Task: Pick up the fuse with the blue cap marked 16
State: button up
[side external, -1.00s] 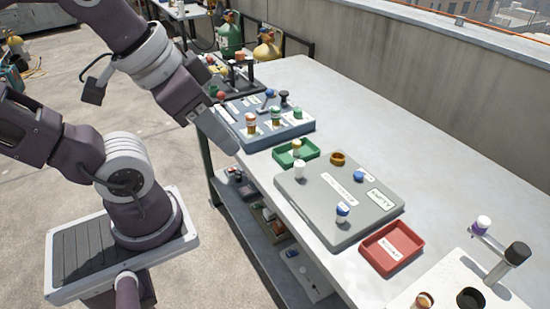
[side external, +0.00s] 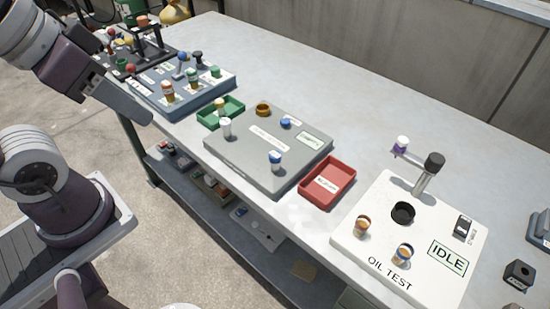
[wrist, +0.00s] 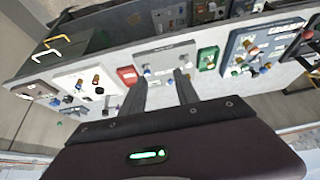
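Two blue-capped pieces are on the grey board (side external: 240,160) in the side view. One with a white body (side external: 275,157) stands near the front right corner. The other blue cap (side external: 286,123) is low on the board near its far edge. No mark 16 can be read on either. A white cylinder (side external: 226,127) and an orange-brown ring (side external: 263,110) are also on the board. My gripper (wrist: 161,76) is open in the wrist view, its fingers apart with nothing between them. It is high and well away from the board, which shows beyond the fingertips.
A green tray (side external: 221,112) and a red tray (side external: 327,184) flank the board. A blue-grey box (side external: 190,95) with several coloured caps stands at the left. A white OIL TEST panel (side external: 415,240) with an upright post (side external: 424,175) is at the right. Bare table lies behind the board.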

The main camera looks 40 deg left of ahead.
jog(key=shift+o, duration=0.9)
jog(key=m+g, duration=0.5)
jog(key=m, duration=0.4)
send_over(276, 154)
notch_tip(276, 154, down, 16)
jog(key=shift+r, duration=0.1)
jog(key=shift+g, duration=0.3)
notch_tip(276, 154, down, 8)
jog(key=shift+r, duration=0.1)
grip_shut()
